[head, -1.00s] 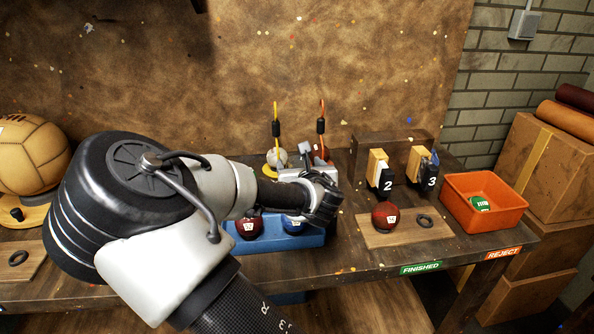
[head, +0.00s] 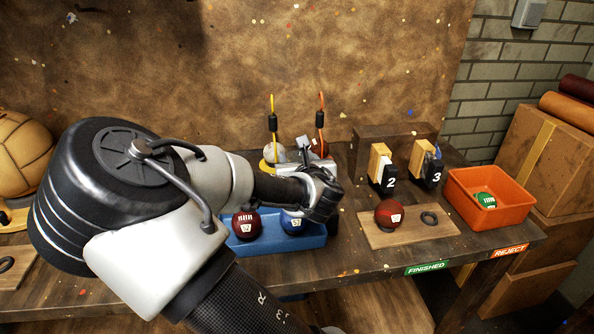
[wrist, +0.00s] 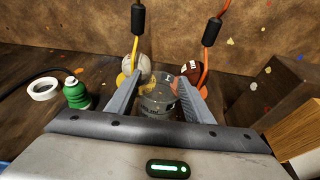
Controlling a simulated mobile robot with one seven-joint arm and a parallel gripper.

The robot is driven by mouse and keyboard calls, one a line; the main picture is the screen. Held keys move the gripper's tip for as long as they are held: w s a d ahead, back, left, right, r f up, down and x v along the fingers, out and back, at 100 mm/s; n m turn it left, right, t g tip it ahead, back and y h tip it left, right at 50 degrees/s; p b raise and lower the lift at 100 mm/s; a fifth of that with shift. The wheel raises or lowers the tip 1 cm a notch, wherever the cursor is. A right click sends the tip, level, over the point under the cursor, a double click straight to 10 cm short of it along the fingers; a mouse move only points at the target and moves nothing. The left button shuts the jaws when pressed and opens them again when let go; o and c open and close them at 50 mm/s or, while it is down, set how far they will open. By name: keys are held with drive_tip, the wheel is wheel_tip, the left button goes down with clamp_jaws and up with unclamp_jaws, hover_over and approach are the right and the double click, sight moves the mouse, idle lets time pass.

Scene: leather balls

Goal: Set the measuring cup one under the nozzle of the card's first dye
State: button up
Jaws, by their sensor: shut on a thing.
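My gripper (wrist: 156,110) is shut on a clear measuring cup (wrist: 158,97), which sits between the two grey fingers in the wrist view. Beyond it are two hanging cables with black sleeves, a yellow one (wrist: 135,45) at left and an orange one (wrist: 215,50) at right. A pale ball (wrist: 136,65) is behind the left finger and a dark brown ball (wrist: 192,68) behind the right. In the head view my gripper (head: 322,195) is above the back of the blue tray, and my arm hides much of that area. I cannot make out a dye card or the nozzle outlets.
Blocks marked 2 (head: 381,165) and 3 (head: 425,163) stand at right. A red ball (head: 389,213) lies on a wooden board (head: 375,239). An orange bin (head: 485,212) holds a green ball. A green bottle (wrist: 76,93) stands left.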

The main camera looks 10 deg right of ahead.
drive_tip(key=shift+r, duration=0.1)
wheel_tip(320, 180, up, 7)
drive_tip(key=s+d+p, duration=0.2)
drive_tip(key=p, duration=0.1)
drive_tip(key=shift+d+p, duration=0.25)
drive_tip(key=shift+p, duration=0.15)
